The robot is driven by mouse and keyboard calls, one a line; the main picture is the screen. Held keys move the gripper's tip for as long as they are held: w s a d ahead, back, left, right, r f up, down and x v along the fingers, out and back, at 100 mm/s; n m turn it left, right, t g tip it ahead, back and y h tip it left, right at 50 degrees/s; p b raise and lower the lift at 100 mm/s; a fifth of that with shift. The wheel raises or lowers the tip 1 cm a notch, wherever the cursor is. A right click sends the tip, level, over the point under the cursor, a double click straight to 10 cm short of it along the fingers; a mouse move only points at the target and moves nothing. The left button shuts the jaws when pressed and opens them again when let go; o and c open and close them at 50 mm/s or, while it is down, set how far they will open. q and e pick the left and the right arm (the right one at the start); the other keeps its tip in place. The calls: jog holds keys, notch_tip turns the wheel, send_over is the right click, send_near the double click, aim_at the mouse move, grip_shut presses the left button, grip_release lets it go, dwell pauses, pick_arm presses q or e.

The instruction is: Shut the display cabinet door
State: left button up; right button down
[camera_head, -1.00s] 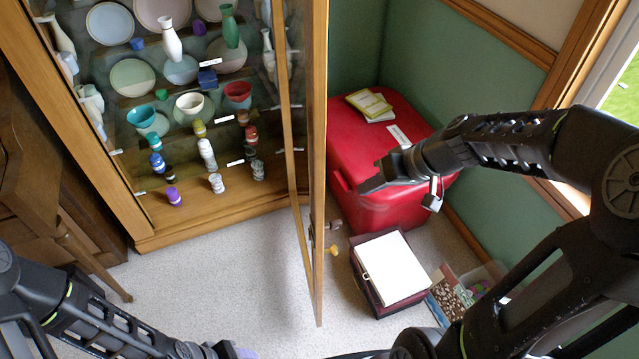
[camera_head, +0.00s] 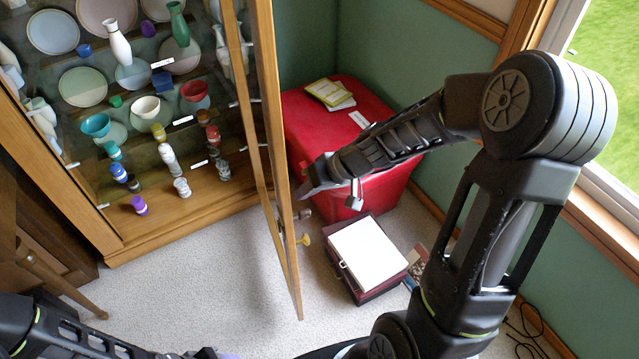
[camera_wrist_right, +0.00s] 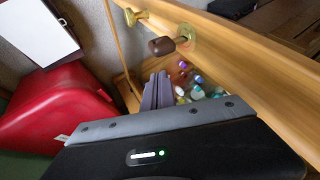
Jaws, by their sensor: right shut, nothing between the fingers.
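The display cabinet (camera_head: 175,222) is wooden, and its glazed door (camera_head: 283,170) stands open, seen nearly edge-on in the head view. The door's wooden frame (camera_wrist_right: 235,40) crosses the upper right of the right wrist view, with a dark brown knob (camera_wrist_right: 161,46) and a brass key-like piece (camera_wrist_right: 136,17). My right gripper (camera_head: 310,186) is shut and empty, just right of the door on its outer side, above the knob's height. Its fingertips (camera_wrist_right: 157,90) show in the wrist view; contact with the door cannot be told. My left gripper (camera_head: 213,353) is mostly cut off at the bottom edge.
Plates, vases, bowls and small cups fill the cabinet shelves. A red chest (camera_head: 335,120) with booklets (camera_head: 331,94) stands right of the door. A dark case with a white top (camera_head: 368,254) lies on the floor near the door. Carpet (camera_head: 200,295) before the cabinet is clear.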

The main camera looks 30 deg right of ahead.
jog(key=shift+w+a+r, duration=0.1)
jog(key=shift+w+a, duration=0.05)
jog(key=shift+a, duration=0.65)
jog(key=shift+w+a+r, duration=0.1)
jog(key=shift+a, duration=0.7)
jog(key=shift+a, duration=0.1)
